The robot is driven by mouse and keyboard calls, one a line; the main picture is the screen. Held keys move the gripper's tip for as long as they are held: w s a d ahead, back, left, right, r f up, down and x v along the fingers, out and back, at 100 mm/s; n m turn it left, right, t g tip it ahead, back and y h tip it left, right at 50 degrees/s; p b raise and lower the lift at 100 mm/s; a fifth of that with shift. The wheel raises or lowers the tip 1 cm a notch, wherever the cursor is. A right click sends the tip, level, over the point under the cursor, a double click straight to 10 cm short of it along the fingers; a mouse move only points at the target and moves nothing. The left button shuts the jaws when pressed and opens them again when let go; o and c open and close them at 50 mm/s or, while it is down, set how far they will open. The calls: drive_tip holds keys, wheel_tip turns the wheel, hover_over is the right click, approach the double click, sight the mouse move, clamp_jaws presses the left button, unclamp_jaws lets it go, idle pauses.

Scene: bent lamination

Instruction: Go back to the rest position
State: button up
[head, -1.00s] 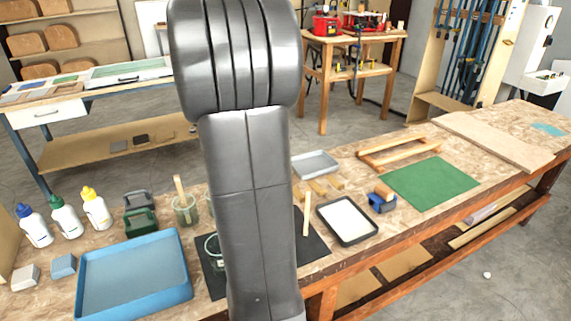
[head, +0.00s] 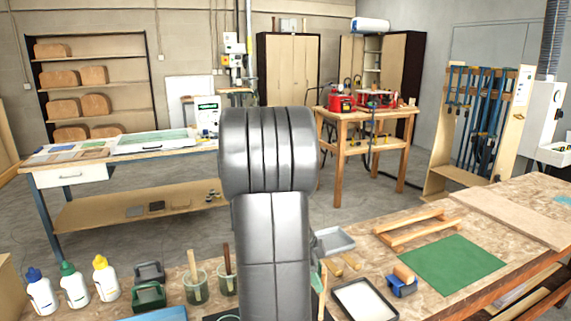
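My arm stands upright in the middle of the head view and hides part of the workbench behind it. My gripper does not show, so I cannot see whether it holds anything. On the workbench (head: 340,268) lie a green mat (head: 452,265), a white tray with a dark rim (head: 363,301) and a blue-and-wood roller (head: 402,281). Two green-tinted jars (head: 196,288) with wooden handles stand left of my arm.
Glue bottles (head: 73,285) and green and dark caddies (head: 149,296) stand at the left. A wooden frame (head: 415,228), a grey tray (head: 333,241) and a long board (head: 513,215) lie on the bench. Behind are a side table (head: 100,172), a clamp rack (head: 480,125) and open floor.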

drive_tip(key=shift+r, duration=0.6)
